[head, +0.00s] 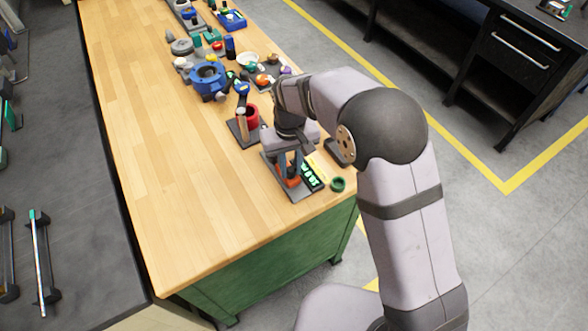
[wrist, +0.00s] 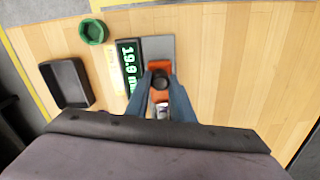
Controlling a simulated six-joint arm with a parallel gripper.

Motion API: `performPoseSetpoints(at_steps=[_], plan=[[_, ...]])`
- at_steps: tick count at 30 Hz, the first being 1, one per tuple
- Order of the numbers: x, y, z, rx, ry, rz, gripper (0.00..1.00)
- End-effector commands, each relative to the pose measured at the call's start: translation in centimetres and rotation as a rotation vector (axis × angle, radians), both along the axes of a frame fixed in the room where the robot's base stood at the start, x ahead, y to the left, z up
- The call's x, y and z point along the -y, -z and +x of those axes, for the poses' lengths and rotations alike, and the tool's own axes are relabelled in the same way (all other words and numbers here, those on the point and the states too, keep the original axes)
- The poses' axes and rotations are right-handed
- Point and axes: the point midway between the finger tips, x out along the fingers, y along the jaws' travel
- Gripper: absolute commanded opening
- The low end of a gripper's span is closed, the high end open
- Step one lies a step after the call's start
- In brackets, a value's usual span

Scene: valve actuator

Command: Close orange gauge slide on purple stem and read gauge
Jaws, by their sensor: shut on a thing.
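The orange gauge slide (wrist: 160,65) sits on a grey plate (wrist: 160,45) in the wrist view. It also shows low between my fingers in the head view (head: 292,182). In the head view my gripper (head: 291,172) points down at the plate. The gauge display (wrist: 129,66) glows green and reads about 19.8, with its unit partly hidden.
A green ring (wrist: 93,32) and an empty dark tray (wrist: 67,83) lie left of the gauge in the wrist view. A red part on a stand (head: 248,118) and a blue valve body (head: 207,79) stand farther back. The bench's left side (head: 150,150) is clear.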

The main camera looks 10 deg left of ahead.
Motion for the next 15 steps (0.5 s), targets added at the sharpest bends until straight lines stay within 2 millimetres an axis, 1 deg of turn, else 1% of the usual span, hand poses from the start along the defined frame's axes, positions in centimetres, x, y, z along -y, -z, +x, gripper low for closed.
performPoseSetpoints(at_steps=[7,8,9,10,15], plan=[[-0.13,-0.11,0.18,0.006,0.0,0.004,0.09],[-0.13,-0.11,0.18,0.006,0.0,0.004,0.26],[-0.13,-0.11,0.17,0.006,0.0,0.004,0.36],[-0.12,-0.11,0.16,0.005,0.0,0.003,0.4],[-0.08,-0.05,0.11,0.003,0.0,0.002,0.4]])
